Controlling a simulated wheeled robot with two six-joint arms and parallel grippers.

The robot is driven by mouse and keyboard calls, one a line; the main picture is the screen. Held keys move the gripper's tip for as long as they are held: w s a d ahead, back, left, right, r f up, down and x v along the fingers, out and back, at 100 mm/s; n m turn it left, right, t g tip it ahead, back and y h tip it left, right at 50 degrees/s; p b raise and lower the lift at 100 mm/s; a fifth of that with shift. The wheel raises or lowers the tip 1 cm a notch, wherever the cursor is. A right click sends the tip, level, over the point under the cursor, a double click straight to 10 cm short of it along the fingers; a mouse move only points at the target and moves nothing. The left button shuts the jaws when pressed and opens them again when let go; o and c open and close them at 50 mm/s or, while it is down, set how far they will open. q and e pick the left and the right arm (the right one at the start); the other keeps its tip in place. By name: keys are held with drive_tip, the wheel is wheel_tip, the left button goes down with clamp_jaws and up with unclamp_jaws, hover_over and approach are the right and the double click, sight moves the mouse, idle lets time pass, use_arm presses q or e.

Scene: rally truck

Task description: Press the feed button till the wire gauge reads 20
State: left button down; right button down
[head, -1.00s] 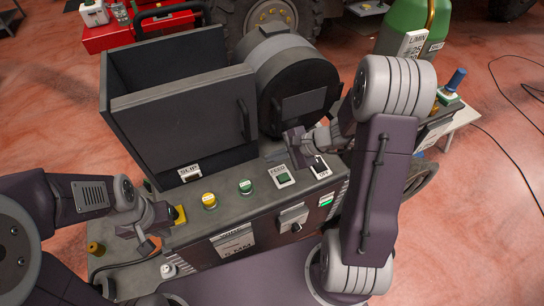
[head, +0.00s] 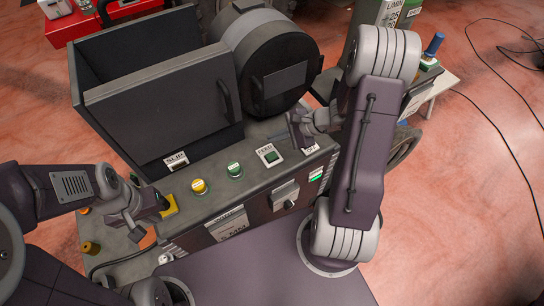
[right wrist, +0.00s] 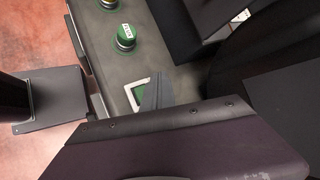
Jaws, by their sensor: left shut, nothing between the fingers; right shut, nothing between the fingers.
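The feed button (head: 270,155) is a green square in a white frame on the machine's top panel, labelled FEED. It also shows in the right wrist view (right wrist: 138,93). My right gripper (head: 290,130) is shut and empty, just behind and right of the button in the head view. In the right wrist view its fingertips (right wrist: 158,92) overlap the frame's right side; I cannot tell whether they touch. A small lit green display (head: 316,173) sits on the front panel; its digits are too small to read. My left gripper (head: 137,231) is shut and empty near the panel's left end.
A yellow button (head: 199,187) and a round green button (head: 235,171) stand left of the feed button. A switch labelled OFF is partly hidden by my right arm. A dark open bin (head: 155,90) and a round drum (head: 268,65) rise behind the panel.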

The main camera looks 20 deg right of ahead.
sight(274, 156)
wheel_tip(274, 156, down, 7)
drive_tip(key=b, duration=0.4)
drive_tip(key=shift+w+a+r+b, duration=0.1)
drive_tip(key=shift+w+b, duration=0.05)
drive_tip(key=shift+b, duration=0.25)
drive_tip(key=shift+f, duration=0.2)
idle(1.2)
drive_tip(key=shift+f+b, duration=0.35)
drive_tip(key=shift+b, duration=0.5)
drive_tip(key=shift+f+b, duration=0.45)
drive_tip(key=shift+b, duration=0.1)
drive_tip(key=shift+r, duration=0.1)
idle(0.4)
drive_tip(key=shift+r+p, duration=0.55)
drive_tip(key=shift+r, duration=0.2)
